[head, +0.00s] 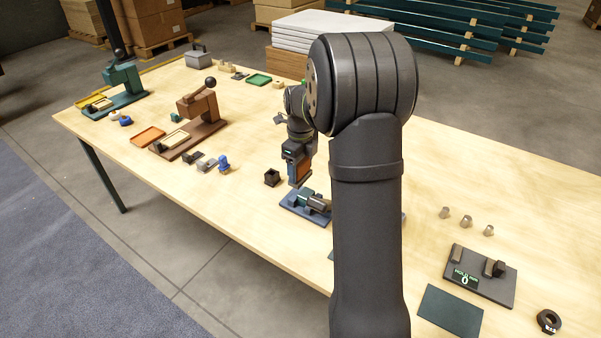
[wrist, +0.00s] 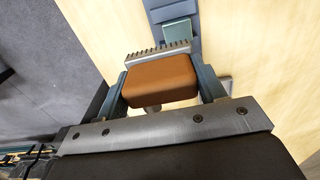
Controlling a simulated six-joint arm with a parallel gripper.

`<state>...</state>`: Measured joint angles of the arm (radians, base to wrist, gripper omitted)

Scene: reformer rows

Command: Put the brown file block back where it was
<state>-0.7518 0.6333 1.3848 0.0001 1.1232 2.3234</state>
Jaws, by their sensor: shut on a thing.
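The brown file block (wrist: 160,80) sits between the two jaws of my gripper (wrist: 163,86) in the wrist view. My gripper is shut on it. A grey toothed metal strip (wrist: 157,54) shows along the block's far edge. In the head view, my gripper (head: 300,175) hangs over the table with the brown block (head: 304,171) showing at its end. It is just behind a blue-grey fixture (head: 292,205) with a teal and dark cylinder on it. I cannot tell whether the block touches anything below.
A brown press (head: 200,110) and a teal press (head: 123,80) stand farther left. A dark board (head: 470,285), several metal pegs (head: 467,221) and a black ring (head: 548,321) lie at the right. My arm hides part of the table.

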